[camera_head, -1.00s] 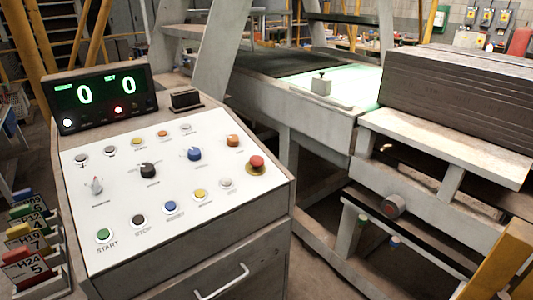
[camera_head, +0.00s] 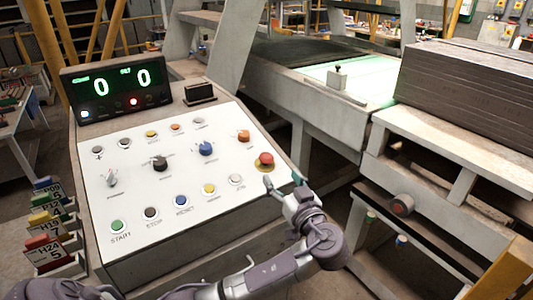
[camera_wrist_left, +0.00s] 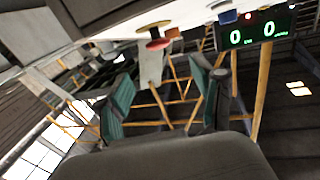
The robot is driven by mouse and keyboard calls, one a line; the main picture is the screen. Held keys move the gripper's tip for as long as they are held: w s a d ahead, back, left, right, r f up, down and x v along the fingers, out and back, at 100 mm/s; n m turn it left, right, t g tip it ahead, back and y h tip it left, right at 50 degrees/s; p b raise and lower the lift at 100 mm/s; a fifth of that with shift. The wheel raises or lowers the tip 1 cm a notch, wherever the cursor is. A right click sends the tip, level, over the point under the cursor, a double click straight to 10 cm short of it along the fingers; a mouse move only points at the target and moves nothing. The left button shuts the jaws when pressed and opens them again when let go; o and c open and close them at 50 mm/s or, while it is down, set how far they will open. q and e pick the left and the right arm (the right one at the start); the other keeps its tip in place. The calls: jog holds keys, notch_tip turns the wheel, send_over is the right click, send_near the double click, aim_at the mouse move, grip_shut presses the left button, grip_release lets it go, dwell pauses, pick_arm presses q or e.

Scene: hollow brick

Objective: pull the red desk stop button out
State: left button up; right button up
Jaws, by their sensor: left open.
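The red desk stop button (camera_head: 266,158) sits on a yellow round base at the right side of the white control panel (camera_head: 130,185). My left gripper (camera_head: 283,180) is just in front of and below the button in the head view, its two fingers spread apart and empty. In the left wrist view the red button (camera_wrist_left: 158,44) and its yellow base show near the top, beyond and between the open fingers (camera_wrist_left: 160,70) with their green pads. The fingers look apart from the button. My right gripper is not in view.
Other knobs and buttons, such as the orange button (camera_head: 243,136) and the white button (camera_head: 236,180), are close to the red one. A display box (camera_head: 116,93) reading 0 and 0 stands at the panel's back. A machine table (camera_head: 330,80) stands to the right.

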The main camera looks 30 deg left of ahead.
aim_at(268, 158)
pick_arm(q)
jog(key=p+x, duration=0.3)
jog(key=x, duration=0.7)
jog(key=shift+w+a+f, duration=0.1)
jog(key=shift+w+a, duration=0.3)
jog(key=shift+a, duration=0.1)
